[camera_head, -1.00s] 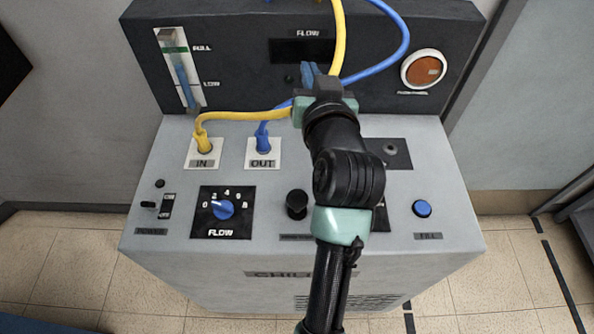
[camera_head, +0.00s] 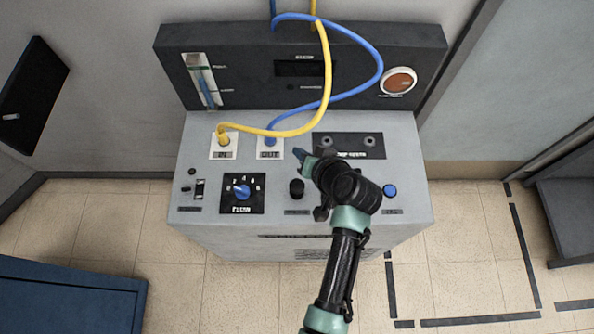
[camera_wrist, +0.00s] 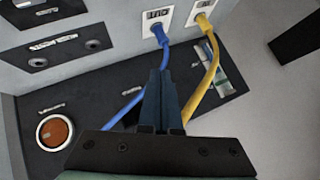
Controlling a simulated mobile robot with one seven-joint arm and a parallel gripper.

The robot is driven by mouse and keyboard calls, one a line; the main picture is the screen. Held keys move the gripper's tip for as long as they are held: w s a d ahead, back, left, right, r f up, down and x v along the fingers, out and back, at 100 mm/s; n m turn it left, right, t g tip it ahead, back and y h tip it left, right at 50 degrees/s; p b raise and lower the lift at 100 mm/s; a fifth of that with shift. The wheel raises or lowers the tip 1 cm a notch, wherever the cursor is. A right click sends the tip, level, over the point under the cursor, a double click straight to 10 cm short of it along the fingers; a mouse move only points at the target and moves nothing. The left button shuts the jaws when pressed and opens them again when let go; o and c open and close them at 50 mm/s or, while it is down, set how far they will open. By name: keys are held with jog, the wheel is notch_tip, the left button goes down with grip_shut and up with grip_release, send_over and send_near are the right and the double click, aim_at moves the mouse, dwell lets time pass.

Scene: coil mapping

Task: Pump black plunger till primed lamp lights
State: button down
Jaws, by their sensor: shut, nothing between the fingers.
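The black plunger (camera_head: 297,187) is a round knob standing on the chiller's grey top (camera_head: 400,160), right of the FLOW dial. It is not seen in the wrist view. My gripper (camera_head: 299,153) is shut and empty, above the top just behind the plunger and near the OUT port, apart from the plunger. Its closed blue-grey fingers (camera_wrist: 164,100) show in the wrist view. A small dark indicator (camera_head: 290,87) sits under the black display. It looks unlit, and its label is too small to read.
Yellow (camera_head: 322,75) and blue (camera_head: 377,65) hoses loop from the IN and OUT ports over the back panel. The FLOW dial (camera_head: 241,191), blue FILL button (camera_head: 390,191) and round orange-red light (camera_head: 399,81) stand nearby. A blue surface (camera_head: 70,295) is at lower left.

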aim_at(299, 189)
jog(key=s+p, duration=0.1)
jog(key=s, duration=0.1)
jog(key=s+g+p, duration=0.1)
jog(key=shift+s+a+y+p, duration=0.15)
jog(key=shift+a+y+p, duration=0.1)
jog(key=shift+y+p, duration=0.1)
jog(key=shift+f, duration=0.2)
notch_tip(299, 189, down, 8)
jog(key=b, duration=0.8)
jog(key=shift+f, duration=0.25)
dwell(1.4)
jog(key=shift+f+b, duration=0.3)
jog(key=shift+f, duration=0.1)
